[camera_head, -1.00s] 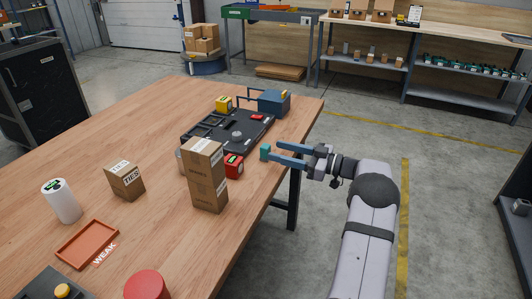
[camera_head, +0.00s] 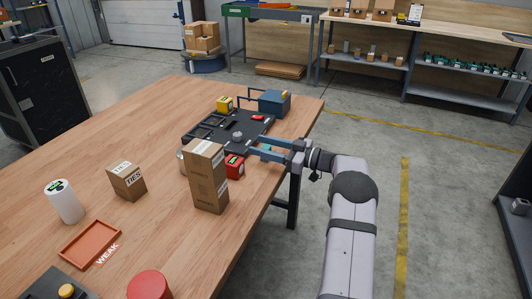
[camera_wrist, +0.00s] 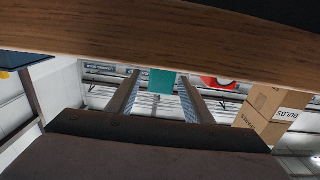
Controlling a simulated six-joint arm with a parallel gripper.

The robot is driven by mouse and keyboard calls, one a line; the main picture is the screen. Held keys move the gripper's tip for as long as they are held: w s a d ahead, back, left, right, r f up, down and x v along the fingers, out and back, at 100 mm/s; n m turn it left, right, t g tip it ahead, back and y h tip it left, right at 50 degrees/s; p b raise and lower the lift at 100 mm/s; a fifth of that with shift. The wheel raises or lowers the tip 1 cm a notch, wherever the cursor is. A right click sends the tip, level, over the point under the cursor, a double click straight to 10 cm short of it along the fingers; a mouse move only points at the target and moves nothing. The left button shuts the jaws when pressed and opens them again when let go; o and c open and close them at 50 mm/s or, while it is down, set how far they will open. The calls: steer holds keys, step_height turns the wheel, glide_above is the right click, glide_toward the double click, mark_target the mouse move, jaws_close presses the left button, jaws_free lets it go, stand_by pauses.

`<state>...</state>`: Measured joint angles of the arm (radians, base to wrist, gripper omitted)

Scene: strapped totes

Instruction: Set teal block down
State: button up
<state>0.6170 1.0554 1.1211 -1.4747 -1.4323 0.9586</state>
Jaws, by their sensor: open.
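The teal block (camera_head: 266,148) is small and mostly covered by my fingers in the head view, near the right edge of the wooden table. In the wrist view the teal block (camera_wrist: 162,84) shows between the two fingers, with a gap on each side. It meets the wooden surface (camera_wrist: 150,40) at the top of that picture. My gripper (camera_head: 256,147) is open, its fingers reaching left around the block. The fingers also show in the wrist view (camera_wrist: 158,98). Contact under the block is too small to judge in the head view.
A black tray (camera_head: 205,145) lies just left of my fingertips, with a red box (camera_head: 235,166) close by. A tall carton (camera_head: 207,185) stands in front of them. A blue box (camera_head: 274,104) is behind.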

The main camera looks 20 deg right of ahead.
jaws_close()
step_height(320, 180, up, 10)
step_height(320, 180, up, 16)
steer(key=p, duration=1.5)
glide_above(263, 146)
steer(key=shift+f, duration=0.15)
